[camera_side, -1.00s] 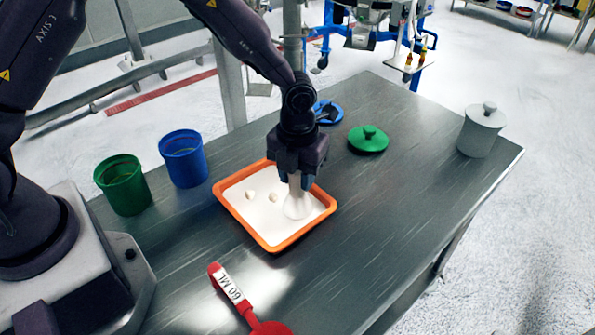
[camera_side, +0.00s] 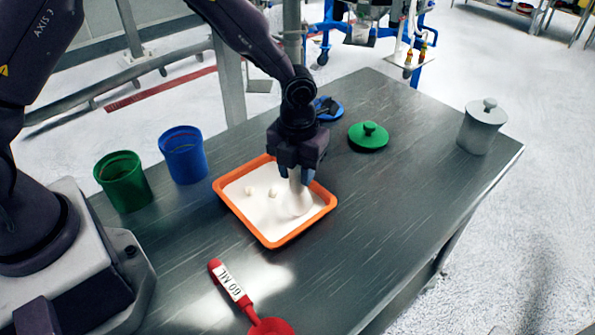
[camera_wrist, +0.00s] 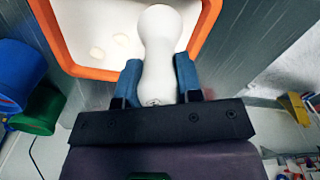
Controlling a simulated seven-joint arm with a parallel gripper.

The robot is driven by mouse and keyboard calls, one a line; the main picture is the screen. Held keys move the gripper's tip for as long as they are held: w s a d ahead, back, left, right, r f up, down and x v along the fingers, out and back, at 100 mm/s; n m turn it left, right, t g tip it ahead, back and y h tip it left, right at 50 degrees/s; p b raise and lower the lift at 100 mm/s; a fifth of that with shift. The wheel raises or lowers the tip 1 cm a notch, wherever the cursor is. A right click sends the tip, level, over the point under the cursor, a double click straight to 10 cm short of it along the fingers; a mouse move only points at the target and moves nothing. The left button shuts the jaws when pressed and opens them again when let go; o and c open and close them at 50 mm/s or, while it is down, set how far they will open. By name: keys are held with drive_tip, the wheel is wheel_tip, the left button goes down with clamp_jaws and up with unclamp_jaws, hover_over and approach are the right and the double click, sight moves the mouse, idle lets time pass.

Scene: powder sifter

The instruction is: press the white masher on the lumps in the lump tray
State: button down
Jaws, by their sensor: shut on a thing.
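The orange lump tray (camera_side: 232,210) lies on the metal table and holds white powder. My gripper (camera_side: 296,175) is over the right part of the tray, shut on the white masher (camera_side: 301,200). The masher's wide lower end is down at the powder; I cannot tell whether a lump is under it. In the wrist view the masher (camera_wrist: 158,60) stands between the two blue fingers of my gripper (camera_wrist: 158,82).
A green cup (camera_side: 123,183) and a blue cup (camera_side: 184,156) stand left of the tray. A green lid (camera_side: 368,137) and a blue lid (camera_side: 328,107) lie behind it. A grey lidded jar (camera_side: 480,130) is far right. A red scoop (camera_side: 232,287) lies in front.

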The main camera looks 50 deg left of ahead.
drive_tip(key=shift+r, duration=3.3)
drive_tip(key=shift+w+a, duration=0.1)
drive_tip(key=shift+a, duration=0.1)
drive_tip(key=s+a, duration=0.6)
drive_tip(key=a, duration=0.2)
wheel_tip(320, 180, down, 6)
drive_tip(key=shift+w+a+f, duration=0.15)
drive_tip(key=shift+w+a, duration=0.05)
drive_tip(key=shift+f, duration=0.6)
